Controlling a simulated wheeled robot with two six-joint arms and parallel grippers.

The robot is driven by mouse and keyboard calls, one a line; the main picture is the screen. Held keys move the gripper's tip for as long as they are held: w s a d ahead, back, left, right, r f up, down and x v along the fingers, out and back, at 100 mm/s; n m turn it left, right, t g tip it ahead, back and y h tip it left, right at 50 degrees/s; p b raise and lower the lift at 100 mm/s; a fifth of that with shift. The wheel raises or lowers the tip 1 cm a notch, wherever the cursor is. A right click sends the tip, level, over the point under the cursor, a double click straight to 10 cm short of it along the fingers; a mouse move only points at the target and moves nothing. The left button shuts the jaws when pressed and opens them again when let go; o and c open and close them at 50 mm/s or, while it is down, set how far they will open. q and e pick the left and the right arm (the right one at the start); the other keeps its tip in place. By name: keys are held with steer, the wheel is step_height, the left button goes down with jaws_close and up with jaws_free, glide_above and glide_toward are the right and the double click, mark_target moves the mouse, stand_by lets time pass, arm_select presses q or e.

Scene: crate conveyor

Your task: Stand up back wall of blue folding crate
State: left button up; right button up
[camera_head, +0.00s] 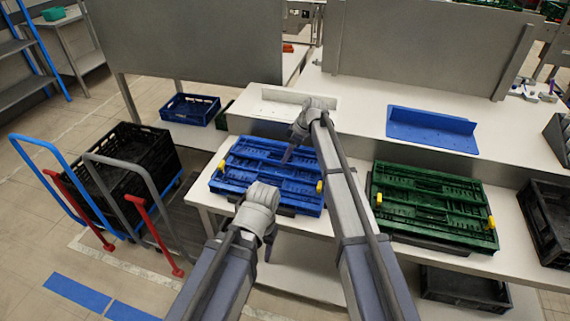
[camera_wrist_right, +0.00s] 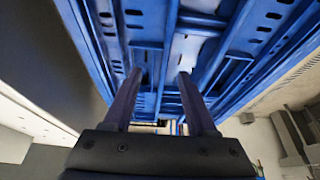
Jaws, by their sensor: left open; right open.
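The blue folding crate (camera_head: 240,182) lies folded flat on the white table in the head view, its wall panels down, with yellow latches at its left and right ends. My right gripper (camera_head: 288,156) reaches over the crate's back part, fingers pointing down. In the right wrist view the right gripper (camera_wrist_right: 160,92) is open and empty, with the blue crate's slotted panels (camera_wrist_right: 150,50) close beyond its fingers; I cannot tell whether they touch. My left gripper (camera_head: 266,232) is at the crate's front edge, fingers pointing down, and hides part of its front side.
A green folded crate (camera_head: 430,200) lies to the right on the table (camera_head: 350,110). A blue angled plate (camera_head: 432,130) and a white one (camera_head: 280,104) stand behind. Black crates on a trolley (camera_head: 135,160) stand at left; another black crate (camera_head: 548,220) is at far right.

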mark_target(282, 154)
steer(key=shift+b+x, duration=0.8)
steer(key=shift+x, duration=0.6)
arm_select(q)
step_height(282, 154, down, 2)
steer(key=shift+f, duration=0.25)
arm_select(e)
jaws_close()
